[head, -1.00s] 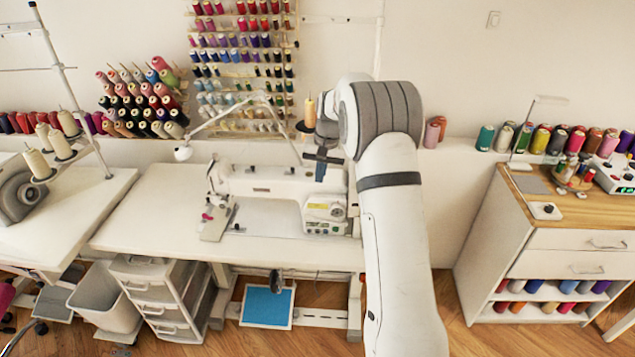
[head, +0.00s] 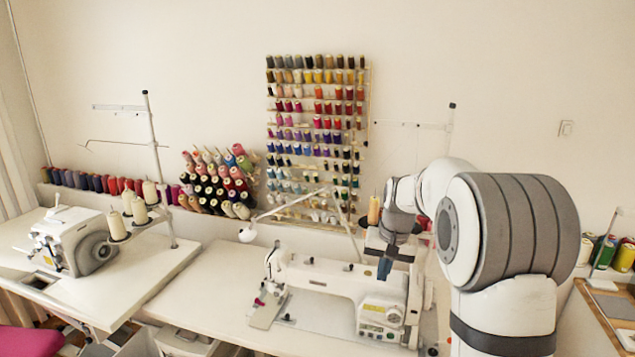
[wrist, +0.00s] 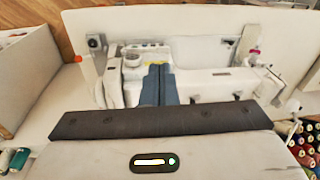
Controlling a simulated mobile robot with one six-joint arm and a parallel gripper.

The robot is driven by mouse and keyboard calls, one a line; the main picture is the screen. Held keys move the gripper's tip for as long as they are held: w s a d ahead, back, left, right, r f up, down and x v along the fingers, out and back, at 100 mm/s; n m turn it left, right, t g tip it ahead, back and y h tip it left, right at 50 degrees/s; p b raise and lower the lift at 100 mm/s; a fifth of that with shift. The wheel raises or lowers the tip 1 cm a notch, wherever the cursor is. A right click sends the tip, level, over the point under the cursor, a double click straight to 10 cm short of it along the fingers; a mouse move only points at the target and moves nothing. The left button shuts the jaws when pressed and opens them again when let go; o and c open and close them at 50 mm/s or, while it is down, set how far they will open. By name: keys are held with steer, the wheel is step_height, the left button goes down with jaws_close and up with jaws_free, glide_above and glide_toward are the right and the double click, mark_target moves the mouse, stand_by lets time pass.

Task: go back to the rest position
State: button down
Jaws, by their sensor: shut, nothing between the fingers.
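My gripper (head: 384,268) hangs pointing down above the right end of the white sewing machine (head: 335,283) in the head view. Its blue-grey fingers are together and nothing is between them. In the wrist view the two shut fingers (wrist: 158,86) show side by side beyond the dark gripper body, with the sewing machine (wrist: 215,84) below. I cannot tell the exact height of the fingertips above the machine.
The machine stands on a white table (head: 215,290). A thread rack (head: 316,140) hangs on the wall behind. A second machine (head: 72,240) is at left, a wooden-topped cabinet (head: 605,318) at right.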

steer(key=s+a+r+n+t, duration=0.1)
steer(key=s+r, duration=0.2)
steer(key=s, duration=0.5)
steer(key=s+a+r, duration=0.1)
steer(key=s+r, duration=0.2)
steer(key=s, duration=0.6)
steer(key=s+f+n+t+h, duration=0.1)
steer(key=s+f, duration=0.1)
steer(key=s, duration=1.1)
steer(key=shift+s+f+n, duration=0.2)
steer(key=shift+f+n, duration=0.1)
steer(key=shift+f, duration=0.05)
steer(key=shift+a, duration=0.1)
